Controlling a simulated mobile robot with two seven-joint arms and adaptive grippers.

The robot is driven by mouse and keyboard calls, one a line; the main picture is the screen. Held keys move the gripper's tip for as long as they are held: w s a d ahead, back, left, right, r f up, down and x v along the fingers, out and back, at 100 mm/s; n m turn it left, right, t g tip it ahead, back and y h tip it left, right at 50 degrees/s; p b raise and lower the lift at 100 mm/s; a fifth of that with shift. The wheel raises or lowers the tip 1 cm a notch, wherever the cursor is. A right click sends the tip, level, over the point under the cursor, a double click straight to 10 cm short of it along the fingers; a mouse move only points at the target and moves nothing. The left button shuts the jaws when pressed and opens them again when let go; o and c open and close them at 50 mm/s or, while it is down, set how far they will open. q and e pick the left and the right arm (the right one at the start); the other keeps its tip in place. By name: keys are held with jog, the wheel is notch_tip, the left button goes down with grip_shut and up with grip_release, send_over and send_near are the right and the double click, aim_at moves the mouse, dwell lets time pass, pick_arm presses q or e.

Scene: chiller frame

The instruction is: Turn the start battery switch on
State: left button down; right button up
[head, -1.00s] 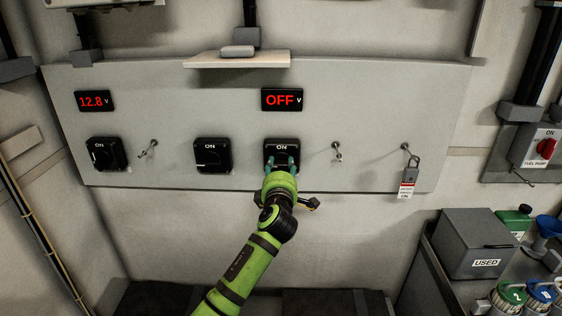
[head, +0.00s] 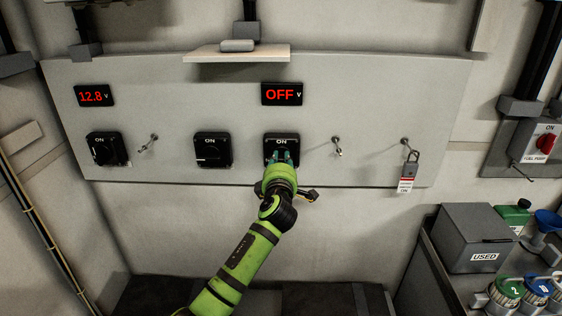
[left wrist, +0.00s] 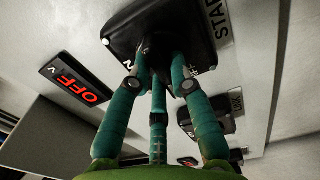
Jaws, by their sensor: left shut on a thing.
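The start battery switch (head: 293,143) is a black box with "ON" at its top, on the grey panel under a red display (head: 282,94) reading "OFF". My left gripper (head: 280,157) is shut on its knob, and the fingers hide most of the knob, so its angle is unclear. In the left wrist view the switch (left wrist: 185,25) carries a label beginning "START", and the green fingers (left wrist: 163,58) close in at its middle. The "OFF" display also shows there (left wrist: 75,80). My right gripper is not in view.
Two similar black switches (head: 212,149) (head: 106,149) sit to the left; the far-left display (head: 94,96) reads 12.8. Small toggles (head: 337,147) and a tagged padlock (head: 411,165) are to the right. A shelf (head: 237,55) juts out above. A grey "USED" box (head: 470,240) stands lower right.

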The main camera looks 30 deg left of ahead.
pick_arm(q)
jog(key=m+b, duration=0.3)
jog(key=shift+d+f, duration=0.1)
jog(key=shift+f, duration=0.1)
jog(key=m, duration=0.3)
jog(key=shift+m+b, duration=0.4)
jog(key=m, duration=0.2)
jog(key=shift+w+m, duration=0.1)
jog(key=shift+m, duration=0.3)
jog(key=m, duration=0.2)
jog(key=shift+d+m, duration=0.1)
jog(key=shift+m, duration=0.2)
jog(key=m+p, duration=0.1)
jog(key=m, duration=0.4)
jog(key=shift+m, duration=0.3)
jog(key=c, duration=1.1)
grip_release()
